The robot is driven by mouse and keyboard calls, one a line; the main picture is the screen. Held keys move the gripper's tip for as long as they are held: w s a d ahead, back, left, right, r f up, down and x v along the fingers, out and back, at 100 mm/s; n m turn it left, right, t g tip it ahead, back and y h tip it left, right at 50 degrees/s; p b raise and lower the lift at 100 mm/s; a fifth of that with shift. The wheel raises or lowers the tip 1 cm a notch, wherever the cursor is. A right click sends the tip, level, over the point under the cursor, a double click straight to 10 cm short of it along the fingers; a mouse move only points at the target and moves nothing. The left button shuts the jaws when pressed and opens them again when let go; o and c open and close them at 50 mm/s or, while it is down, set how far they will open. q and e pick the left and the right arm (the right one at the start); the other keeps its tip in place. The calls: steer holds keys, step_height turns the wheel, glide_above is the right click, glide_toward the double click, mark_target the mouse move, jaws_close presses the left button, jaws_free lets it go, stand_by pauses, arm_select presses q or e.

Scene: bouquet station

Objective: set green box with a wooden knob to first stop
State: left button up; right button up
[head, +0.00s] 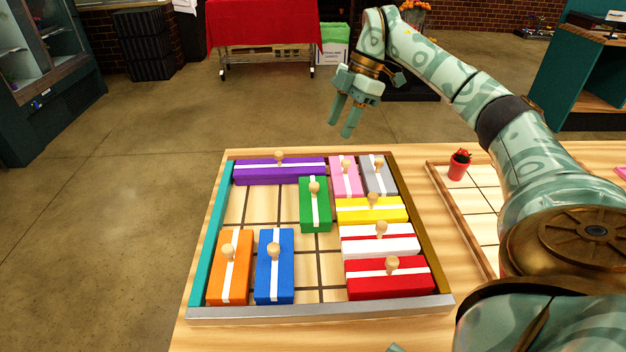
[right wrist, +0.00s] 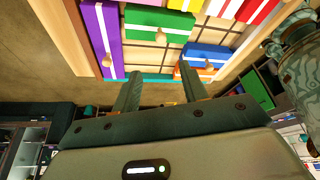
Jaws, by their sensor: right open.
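The green box (head: 323,211) has a white stripe and a wooden knob (head: 314,188). It stands lengthwise in the upper middle of the framed sliding tray (head: 327,311), just below the purple box (head: 250,174). The green box (right wrist: 157,20) also shows in the right wrist view, past the fingers. My right gripper (head: 343,115) is open and empty, in the air beyond the far edge of the table. Its two fingers (right wrist: 160,90) are apart in the right wrist view, with nothing between them. My left gripper is not in view.
Pink (head: 338,178), grey (head: 388,180), yellow (head: 352,215), white-red (head: 357,249) and red (head: 362,288) boxes fill the tray's right side. Orange (head: 243,256) and blue (head: 264,272) boxes stand lower left. Bare cells lie below the green box and to its left. A red pot (head: 458,171) stands right.

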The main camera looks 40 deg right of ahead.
mark_target(315, 184)
steer(key=b+x, duration=0.4)
steer(key=x, duration=1.1)
steer(key=shift+a+f, duration=0.25)
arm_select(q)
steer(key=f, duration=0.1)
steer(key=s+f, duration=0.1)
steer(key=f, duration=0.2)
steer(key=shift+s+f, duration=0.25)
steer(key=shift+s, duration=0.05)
arm_select(e)
jaws_close()
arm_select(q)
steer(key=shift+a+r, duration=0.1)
